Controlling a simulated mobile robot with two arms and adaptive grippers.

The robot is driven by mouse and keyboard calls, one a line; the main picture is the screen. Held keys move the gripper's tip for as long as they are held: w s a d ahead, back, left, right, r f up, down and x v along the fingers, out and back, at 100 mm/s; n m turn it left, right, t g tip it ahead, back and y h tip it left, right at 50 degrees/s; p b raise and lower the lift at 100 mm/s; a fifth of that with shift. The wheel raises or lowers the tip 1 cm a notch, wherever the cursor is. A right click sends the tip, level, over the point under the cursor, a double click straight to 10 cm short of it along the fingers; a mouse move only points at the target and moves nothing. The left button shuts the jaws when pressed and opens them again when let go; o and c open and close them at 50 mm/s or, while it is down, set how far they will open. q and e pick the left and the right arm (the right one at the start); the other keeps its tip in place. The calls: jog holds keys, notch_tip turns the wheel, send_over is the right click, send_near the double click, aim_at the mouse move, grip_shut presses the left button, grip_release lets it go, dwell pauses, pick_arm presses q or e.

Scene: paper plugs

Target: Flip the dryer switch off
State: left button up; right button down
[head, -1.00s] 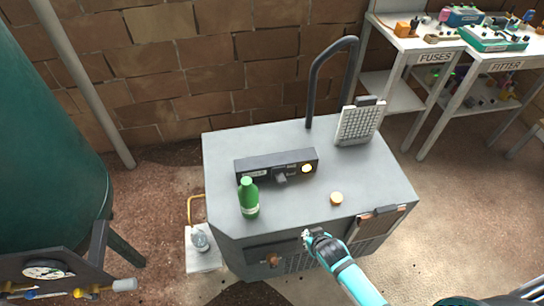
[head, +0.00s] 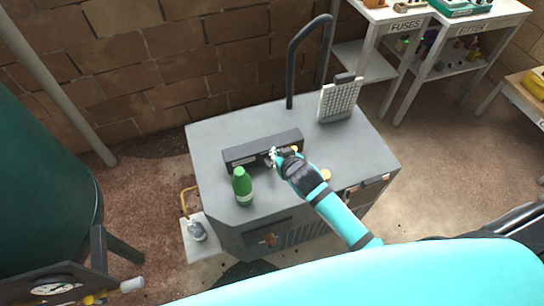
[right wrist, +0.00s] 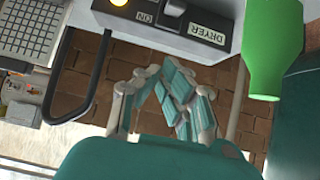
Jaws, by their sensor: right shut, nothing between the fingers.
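The dryer control panel is a dark box (head: 240,155) on top of the grey cabinet. In the right wrist view the panel shows a DRYER label (right wrist: 207,33), an ON label (right wrist: 146,17), a lit yellow lamp (right wrist: 119,2) and a grey switch (right wrist: 174,8) at the top edge. The switch's setting cannot be told. My right gripper (head: 273,155) is at the panel's front by the switch, which it largely hides in the head view. Its fingers (right wrist: 172,80) are shut and empty in the right wrist view. Contact with the switch cannot be told. My left gripper is out of view.
A green bottle (head: 242,188) stands left of my right gripper, close to the panel. A small orange-tan disc (head: 325,175) lies beside my right arm. A white grid panel (head: 339,101) stands at the cabinet's back right, near a dark curved pipe (head: 292,70).

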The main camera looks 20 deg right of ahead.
send_over(270, 163)
jog(key=w, duration=0.1)
jog(key=f, duration=0.5)
jog(key=shift+w+d+f, duration=0.2)
jog(key=shift+d+f, duration=0.1)
jog(key=shift+f, duration=0.05)
jog(key=shift+s+f+p, duration=0.2)
jog(key=shift+s+f, duration=0.05)
jog(key=shift+f, duration=0.35)
jog(key=shift+s+f+p, duration=0.15)
jog(key=shift+s+f, duration=0.1)
jog(key=shift+f, duration=0.35)
jog(key=shift+s+f, duration=0.35)
jog(key=shift+f, duration=0.3)
